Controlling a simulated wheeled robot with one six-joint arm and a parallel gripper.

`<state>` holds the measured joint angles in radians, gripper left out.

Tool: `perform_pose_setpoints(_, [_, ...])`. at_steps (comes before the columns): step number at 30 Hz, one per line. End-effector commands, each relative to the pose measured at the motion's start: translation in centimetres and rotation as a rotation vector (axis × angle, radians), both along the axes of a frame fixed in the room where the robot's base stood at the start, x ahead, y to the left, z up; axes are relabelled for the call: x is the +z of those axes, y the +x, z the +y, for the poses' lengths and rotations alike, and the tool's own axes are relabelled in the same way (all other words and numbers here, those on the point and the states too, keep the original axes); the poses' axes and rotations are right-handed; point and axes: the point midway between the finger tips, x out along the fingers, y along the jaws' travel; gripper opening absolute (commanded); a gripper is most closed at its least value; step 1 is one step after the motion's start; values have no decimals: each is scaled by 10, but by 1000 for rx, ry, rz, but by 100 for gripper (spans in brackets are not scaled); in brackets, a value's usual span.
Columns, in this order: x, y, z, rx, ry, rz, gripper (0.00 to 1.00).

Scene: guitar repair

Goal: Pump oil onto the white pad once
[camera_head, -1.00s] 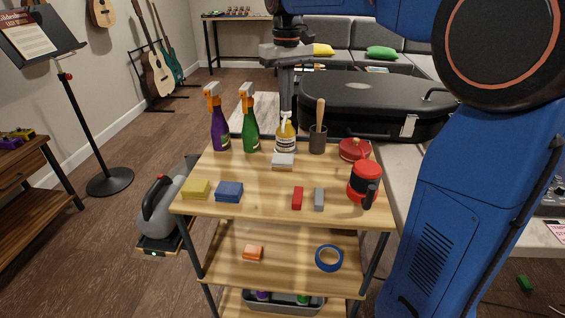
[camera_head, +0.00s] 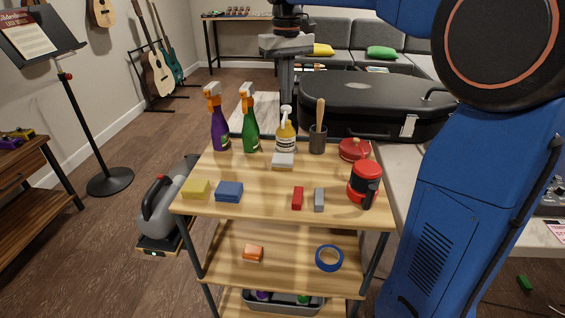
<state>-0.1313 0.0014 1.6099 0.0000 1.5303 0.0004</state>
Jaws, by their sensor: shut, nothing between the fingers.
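The yellow oil bottle (camera_head: 286,138) stands upright at the back of the cart's top shelf, with a white pump head (camera_head: 286,113) on it. The white pad (camera_head: 283,160) lies flat just in front of the bottle, under the side the nozzle is on. No oil on the pad can be made out at this size. My gripper (camera_head: 287,100) points straight down over the pump head, its fingers shut and empty. The tips appear just above the pump head; whether they touch it cannot be told.
Purple (camera_head: 219,130) and green (camera_head: 250,131) spray bottles stand left of the oil. A grey cup (camera_head: 318,140) with a wooden handle stands close on its right. A red lidded pot (camera_head: 354,149) and red-black container (camera_head: 366,180) are further right. Sponges and small blocks lie in front.

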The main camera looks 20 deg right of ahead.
Motion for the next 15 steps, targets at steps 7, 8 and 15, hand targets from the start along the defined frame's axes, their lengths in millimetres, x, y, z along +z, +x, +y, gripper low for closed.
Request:
perform_pose_setpoints(7, [8,0,0,0,0,0,0])
perform_pose_setpoints(8, [10,0,0,0,0,0,0])
perform_pose_setpoints(15, [30,0,0,0,0,-1,0])
